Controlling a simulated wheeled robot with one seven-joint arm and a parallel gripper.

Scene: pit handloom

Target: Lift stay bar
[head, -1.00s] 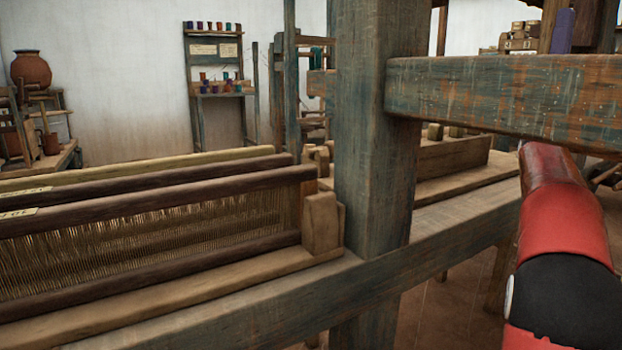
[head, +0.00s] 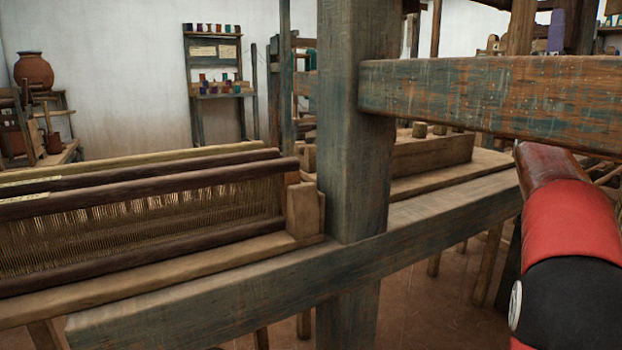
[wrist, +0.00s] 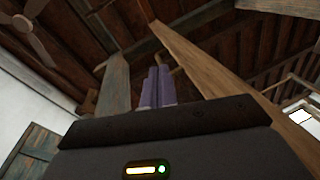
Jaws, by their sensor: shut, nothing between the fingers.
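My gripper (wrist: 156,88) shows in the wrist view as two purple fingers side by side, shut with nothing between them, pointing up toward the roof. A thin light-wood piece (wrist: 159,59) shows just past the fingertips; I cannot tell whether it is the stay bar or whether it touches them. No stay bar can be picked out for certain in either view. In the head view my red and black arm rises at the right to the weathered crossbeam (head: 490,100). A purple upright shape (head: 556,30) shows above that beam; I cannot tell whether it is my fingers.
A thick loom post (head: 355,120) stands mid-view, joined to the crossbeam and a long lower rail (head: 280,285). The reed frame (head: 140,205) lies at the left. In the wrist view, a wooden beam (wrist: 225,85) slants close on the right and a post (wrist: 114,88) stands left.

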